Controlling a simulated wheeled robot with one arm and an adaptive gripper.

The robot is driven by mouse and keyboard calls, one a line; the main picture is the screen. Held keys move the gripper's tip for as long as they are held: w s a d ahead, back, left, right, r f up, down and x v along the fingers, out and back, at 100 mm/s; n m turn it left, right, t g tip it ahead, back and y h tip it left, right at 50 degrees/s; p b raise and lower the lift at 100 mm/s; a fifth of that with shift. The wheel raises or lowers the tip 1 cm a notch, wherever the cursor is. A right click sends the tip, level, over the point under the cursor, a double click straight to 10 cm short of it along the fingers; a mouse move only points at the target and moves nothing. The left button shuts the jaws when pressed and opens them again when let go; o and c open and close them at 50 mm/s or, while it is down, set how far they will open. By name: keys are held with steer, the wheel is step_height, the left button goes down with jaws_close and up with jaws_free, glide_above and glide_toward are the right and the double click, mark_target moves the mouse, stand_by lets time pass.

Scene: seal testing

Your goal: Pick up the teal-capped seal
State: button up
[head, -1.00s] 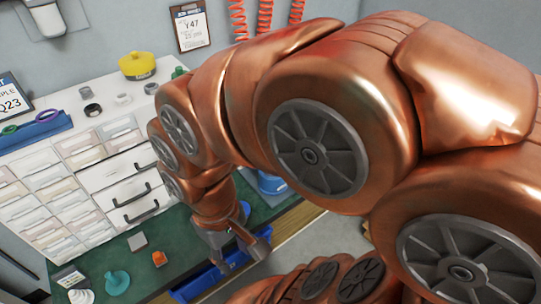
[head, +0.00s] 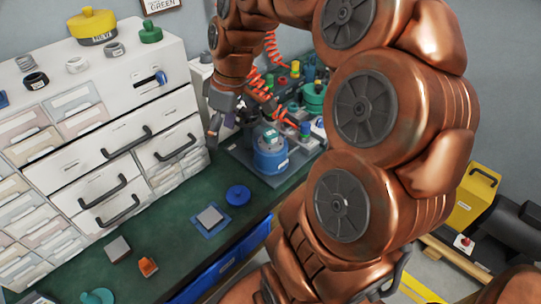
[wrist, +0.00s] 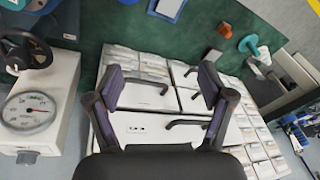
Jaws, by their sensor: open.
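A teal mushroom-shaped piece (head: 98,297) stands on the green bench at the lower left edge of the head view. It also shows in the wrist view (wrist: 249,44), at the upper right. A squat green-teal piece (head: 313,95) stands in the fixture area at the back right. I cannot tell for certain which is the teal-capped seal. My gripper (head: 226,122) is open and empty above the bench, between the drawer cabinet and the blue cylinder. In the wrist view its fingers (wrist: 160,86) are wide apart over the drawer fronts, well away from the teal mushroom-shaped piece.
The white drawer cabinet (head: 85,150) with protruding black handles stands left of my gripper. A blue cylinder (head: 270,153) stands close by on the right. A grey block (head: 210,217), a blue disc (head: 238,195) and an orange piece (head: 148,267) lie on the bench (head: 180,237).

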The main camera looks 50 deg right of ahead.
steer(key=w+d+f+t+b, duration=0.1)
steer(key=d+f+b, duration=0.15)
steer(key=d, duration=0.25)
steer(key=w+d+f+b, duration=0.1)
steer(key=w+d+f, duration=0.15)
steer(key=d, duration=0.25)
steer(key=t+b, duration=0.1)
steer(key=b, duration=0.3)
glide_above(272, 133)
steer(key=s, duration=0.2)
steer(key=shift+n, duration=0.3)
steer(key=f, duration=0.5)
steer(key=shift+w+d, duration=0.1)
steer(key=shift+d, duration=0.15)
steer(key=shift+d+f+t, duration=0.2)
steer(key=shift+d+t, duration=0.05)
steer(key=shift+t, duration=0.05)
steer(key=shift+x, duration=3.7)
steer(key=shift+d+f, duration=0.1)
steer(key=shift+d, duration=0.05)
steer(key=shift+c, duration=0.3)
jaws_close()
